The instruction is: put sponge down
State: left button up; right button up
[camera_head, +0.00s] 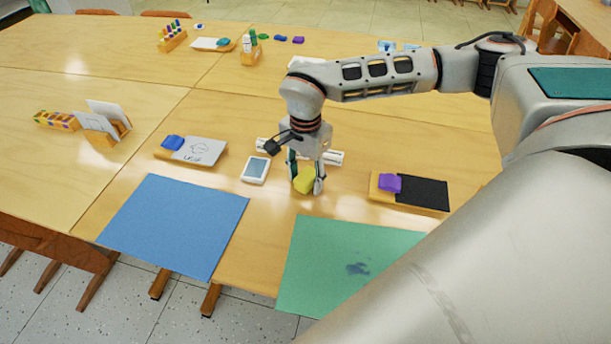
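A yellow sponge (304,181) is between the two fingers of my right gripper (306,178), which points down at the middle of the table. The fingers look closed against the sponge's sides. The sponge is at or just above the wooden tabletop; I cannot tell whether it touches. It is behind the green mat (330,250), which has a dark smudge (358,268). My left gripper is not in view.
A white phone-like device (255,169) lies left of the gripper, and a white bar (333,157) lies behind it. A blue mat (175,222) is at front left. A purple sponge (390,183) sits on a wooden tray (378,191) at right. A blue sponge (172,142) is at left.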

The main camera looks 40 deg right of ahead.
aim_at(305, 176)
jog(key=shift+r, duration=0.1)
notch_tip(305, 176, up, 12)
jog(key=p, duration=0.2)
dwell(0.5)
dwell(0.3)
jog(key=shift+s, duration=0.1)
